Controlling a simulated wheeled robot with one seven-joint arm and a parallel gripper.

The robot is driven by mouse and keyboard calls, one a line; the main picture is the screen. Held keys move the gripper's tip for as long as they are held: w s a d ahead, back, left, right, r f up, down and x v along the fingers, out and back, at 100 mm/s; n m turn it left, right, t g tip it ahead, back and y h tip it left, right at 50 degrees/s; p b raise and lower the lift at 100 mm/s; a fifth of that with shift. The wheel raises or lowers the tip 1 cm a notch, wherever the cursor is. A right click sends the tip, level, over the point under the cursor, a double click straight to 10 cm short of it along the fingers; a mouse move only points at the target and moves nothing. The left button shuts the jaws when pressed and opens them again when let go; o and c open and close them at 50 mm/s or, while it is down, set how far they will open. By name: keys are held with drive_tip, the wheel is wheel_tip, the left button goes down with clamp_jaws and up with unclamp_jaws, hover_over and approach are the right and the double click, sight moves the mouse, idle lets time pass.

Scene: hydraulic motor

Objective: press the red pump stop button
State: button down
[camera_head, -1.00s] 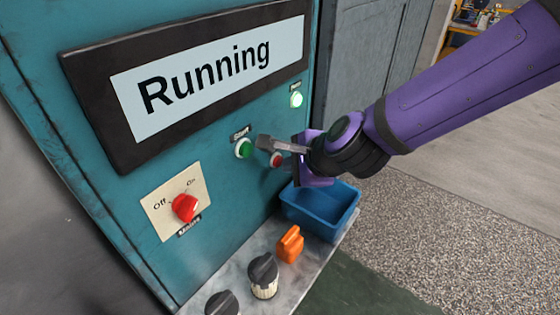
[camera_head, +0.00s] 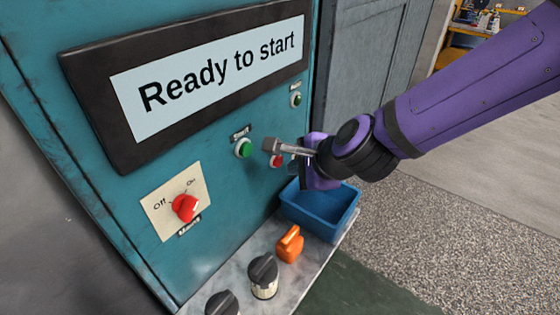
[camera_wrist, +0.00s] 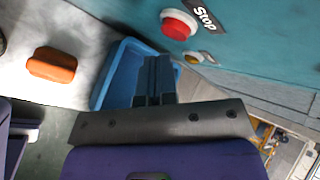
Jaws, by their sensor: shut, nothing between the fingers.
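The red stop button (camera_head: 275,161) sits on the teal panel, partly hidden behind my gripper in the head view. In the wrist view the red button (camera_wrist: 177,27) shows clear, on a white ring beside a "Stop" label (camera_wrist: 204,15). My gripper (camera_head: 270,146) is shut and empty, close in front of the panel by the button. In the wrist view the shut fingers (camera_wrist: 157,75) are below the button in the picture, apart from it. The display (camera_head: 222,77) reads "Ready to start".
A green start button (camera_head: 243,148) is left of the red one. A red rotary switch (camera_head: 186,208) points toward On. A small lamp (camera_head: 296,100) looks unlit. Below, a blue bin (camera_head: 322,215), an orange object (camera_head: 290,245) and dark-capped items (camera_head: 263,275) stand on a shelf.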

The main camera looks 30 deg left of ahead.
drive_tip(key=shift+d, duration=0.15)
drive_tip(key=shift+s+d, duration=0.2)
drive_tip(key=shift+d, duration=2.2)
drive_tip(key=w+d+r+n+t+h, duration=0.15)
drive_tip(key=d+r, duration=0.25)
drive_tip(key=d, duration=0.4)
drive_tip(key=w+d+r+n+h, duration=0.2)
drive_tip(key=w+d+r+n, duration=0.1)
drive_tip(key=d, duration=0.6)
drive_tip(key=w+d+r+n+t+h, duration=0.15)
drive_tip(key=d+r, duration=0.25)
drive_tip(key=d, duration=0.4)
drive_tip(key=s+d+r+n+h, duration=0.1)
drive_tip(key=s+d+r, duration=0.2)
drive_tip(key=d, duration=0.4)
drive_tip(key=s+d+r+n+h, duration=0.1)
drive_tip(key=s+d+r, duration=0.1)
drive_tip(key=s+d, duration=0.3)
drive_tip(key=s+d+r+n+h, duration=0.1)
drive_tip(key=s+d+r, duration=0.2)
drive_tip(key=d, duration=0.6)
drive_tip(key=shift+s+d+r+h, duration=0.25)
drive_tip(key=shift+s+r+h, duration=0.1)
drive_tip(key=shift+s, duration=0.65)
